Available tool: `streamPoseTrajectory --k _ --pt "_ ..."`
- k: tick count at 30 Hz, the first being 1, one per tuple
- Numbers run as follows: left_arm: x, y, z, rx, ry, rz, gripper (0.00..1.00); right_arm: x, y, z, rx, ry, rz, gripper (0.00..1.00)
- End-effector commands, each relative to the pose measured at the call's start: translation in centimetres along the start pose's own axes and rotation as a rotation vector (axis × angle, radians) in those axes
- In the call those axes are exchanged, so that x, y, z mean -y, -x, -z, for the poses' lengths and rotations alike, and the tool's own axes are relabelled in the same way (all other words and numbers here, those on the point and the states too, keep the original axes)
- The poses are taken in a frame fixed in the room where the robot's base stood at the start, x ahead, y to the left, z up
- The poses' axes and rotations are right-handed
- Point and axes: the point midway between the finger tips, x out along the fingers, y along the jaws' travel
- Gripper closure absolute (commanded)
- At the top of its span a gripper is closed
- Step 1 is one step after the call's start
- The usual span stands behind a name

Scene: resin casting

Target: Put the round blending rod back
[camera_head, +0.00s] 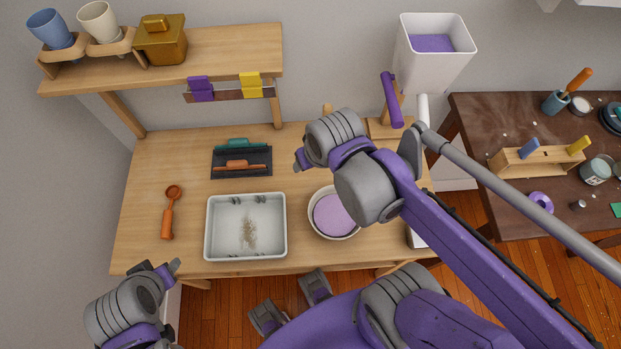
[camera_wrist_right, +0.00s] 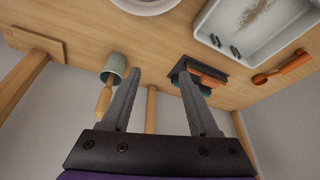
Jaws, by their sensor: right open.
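A round wooden handle (camera_wrist_right: 104,100) sticks out of a grey-green cup (camera_wrist_right: 115,64) at the back of the workbench, in the right wrist view. I cannot tell whether it is the round blending rod. In the head view, a short wooden tip (camera_head: 327,108) shows behind my right wrist, which hides the cup. My right gripper (camera_wrist_right: 162,74) is open and empty, with the cup just beyond its left finger in the wrist view. My left gripper (camera_head: 160,268) is at the front left edge of the bench; its jaw state is unclear.
On the bench are a white tray (camera_head: 212,240) with brown specks, a bowl of lilac material (camera_head: 334,214), an orange scoop (camera_head: 168,213) and a dark mat (camera_head: 262,157) with teal and orange handled tools. A purple lever stand (camera_head: 391,100) stands at the back right.

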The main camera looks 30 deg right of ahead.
Motion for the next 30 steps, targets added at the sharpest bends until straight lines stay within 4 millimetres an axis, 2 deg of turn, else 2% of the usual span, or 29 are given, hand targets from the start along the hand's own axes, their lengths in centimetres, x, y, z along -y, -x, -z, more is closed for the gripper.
streamPoseTrajectory --k 1,3,7,30 --pt "0.0 0.0 0.0 0.000 0.000 0.000 0.50 0.6 -0.5 -1.6 -0.028 0.042 0.011 0.39" --pt "0.0 0.0 0.0 0.000 0.000 0.000 0.50 1.1 -1.0 -3.0 -0.059 0.083 0.021 0.39" --pt "0.0 0.0 0.0 0.000 0.000 0.000 0.50 1.6 -1.5 -4.4 -0.091 0.126 0.031 0.39" --pt "0.0 0.0 0.0 0.000 0.000 0.000 0.50 1.7 -1.6 -4.6 -0.096 0.132 0.033 0.39"
